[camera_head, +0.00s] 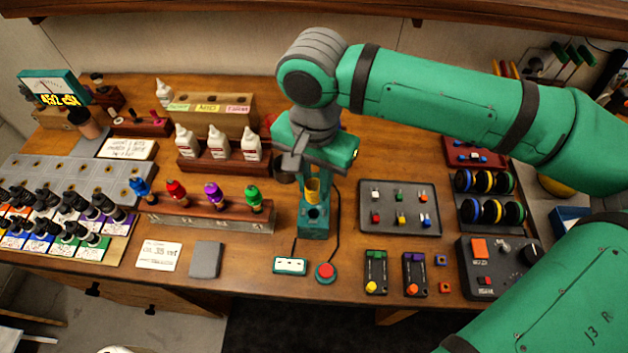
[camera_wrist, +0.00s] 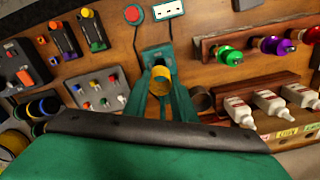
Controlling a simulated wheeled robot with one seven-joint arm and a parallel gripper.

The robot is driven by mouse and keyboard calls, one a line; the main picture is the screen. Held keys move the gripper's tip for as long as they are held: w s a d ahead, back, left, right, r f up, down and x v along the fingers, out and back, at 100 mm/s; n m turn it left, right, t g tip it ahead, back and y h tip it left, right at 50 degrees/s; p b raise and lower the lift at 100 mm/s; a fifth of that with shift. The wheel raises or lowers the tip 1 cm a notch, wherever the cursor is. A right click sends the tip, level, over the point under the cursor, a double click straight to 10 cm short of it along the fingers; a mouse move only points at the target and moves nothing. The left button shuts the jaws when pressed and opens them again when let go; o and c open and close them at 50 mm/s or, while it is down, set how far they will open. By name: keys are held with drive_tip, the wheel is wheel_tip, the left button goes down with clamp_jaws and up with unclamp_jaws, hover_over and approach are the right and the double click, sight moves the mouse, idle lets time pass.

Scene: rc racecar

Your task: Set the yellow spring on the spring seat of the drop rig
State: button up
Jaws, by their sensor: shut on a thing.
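The yellow spring (camera_head: 312,190) is a short yellow ring-like piece held between the fingers of my gripper (camera_head: 312,180). It also shows in the wrist view (camera_wrist: 161,80), where the teal fingers reach out on both sides of it. The teal drop rig (camera_head: 314,228) stands on the bench just below and in front of the spring, with a dark round spot on its top face. The spring appears slightly above the rig's block; I cannot tell whether it touches it. My gripper and wrist hide the back of the rig.
A grey tray of small parts (camera_head: 399,222) lies right of the rig. A rack with coloured shock parts (camera_head: 215,219) and a rack of white bottles (camera_head: 219,163) stand left. A dark cup (camera_head: 283,168) is close beside my gripper. A red button (camera_head: 325,271) sits in front.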

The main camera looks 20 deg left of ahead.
drive_tip(key=shift+w, duration=0.1)
idle(0.3)
drive_tip(key=shift+f, duration=1.6)
drive_tip(key=shift+f, duration=2.05)
drive_tip(key=o, duration=1.1)
drive_tip(key=shift+r, duration=0.1)
wheel_tip(320, 180, up, 11)
hover_over(314, 202)
drive_tip(key=w, duration=0.2)
drive_tip(key=shift+a, duration=0.3)
